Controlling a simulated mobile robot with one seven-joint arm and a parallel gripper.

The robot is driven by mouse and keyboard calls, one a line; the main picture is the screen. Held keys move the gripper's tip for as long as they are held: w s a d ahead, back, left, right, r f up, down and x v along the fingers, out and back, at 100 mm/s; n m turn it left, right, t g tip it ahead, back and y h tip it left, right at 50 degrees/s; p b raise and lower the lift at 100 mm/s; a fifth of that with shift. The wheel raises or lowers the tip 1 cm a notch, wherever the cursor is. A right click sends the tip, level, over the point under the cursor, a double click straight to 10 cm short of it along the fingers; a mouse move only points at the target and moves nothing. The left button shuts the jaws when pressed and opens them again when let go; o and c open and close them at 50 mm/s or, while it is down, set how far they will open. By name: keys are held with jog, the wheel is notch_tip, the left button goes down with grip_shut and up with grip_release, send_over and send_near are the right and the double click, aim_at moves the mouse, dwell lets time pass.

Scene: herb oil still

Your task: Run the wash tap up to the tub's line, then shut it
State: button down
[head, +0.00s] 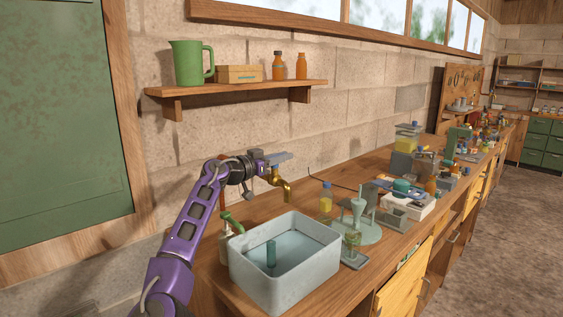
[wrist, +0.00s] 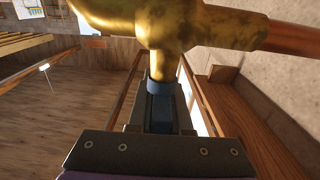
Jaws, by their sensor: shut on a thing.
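The brass wash tap (head: 283,186) stands out from the wall above the back of the tub, spout turned down. My gripper (head: 276,160) is at the top of the tap and shut on its handle. In the wrist view the brass tap body (wrist: 165,28) fills the top, and a blue part of the tap handle (wrist: 160,86) sits between my jaws. The grey tub (head: 283,284) holds pale blue water, with a dark green cylinder (head: 271,254) standing in it. I see no clear stream under the spout. I cannot make out the tub's line.
A pump bottle with a green top (head: 226,228) stands left of the tub. A yellow bottle (head: 326,198) and a green glass stand (head: 357,228) are to its right. The bench (head: 308,188) is crowded farther right. A shelf (head: 240,88) with a green jug hangs above.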

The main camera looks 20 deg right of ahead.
jog(key=shift+g, duration=0.3)
jog(key=c, duration=0.8)
grip_release()
jog(key=shift+c, duration=0.2)
jog(key=b+v, duration=0.1)
jog(key=v, duration=1.6)
jog(key=shift+a+f, duration=0.2)
jog(key=shift+f, duration=0.05)
